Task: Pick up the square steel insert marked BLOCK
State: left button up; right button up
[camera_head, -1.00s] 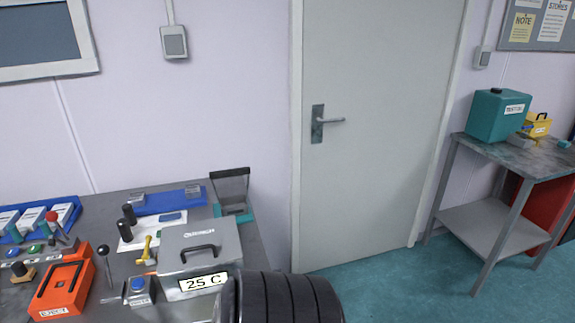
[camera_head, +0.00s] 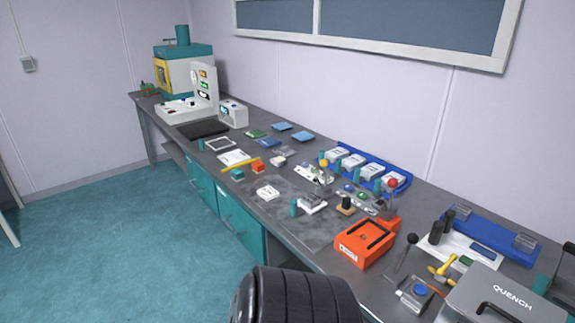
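I cannot make out a square steel insert marked BLOCK; the markings on the small parts are too small to read. Several small pieces lie on the long grey bench (camera_head: 335,262). Among them are a small white piece with dark marks (camera_head: 267,192) and a pale block (camera_head: 312,205) beside a teal cylinder (camera_head: 294,208), near the bench's middle. Neither of my grippers shows in this view.
An orange box (camera_head: 366,243) and a grey QUENCH box (camera_head: 492,298) stand towards the right. A blue rack (camera_head: 402,187) of white boxes is along the wall. A white machine (camera_head: 203,95) stands at the far left end. The teal floor (camera_head: 110,235) is clear.

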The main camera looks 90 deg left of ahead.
aim_at(311, 201)
jog(key=u, duration=2.2)
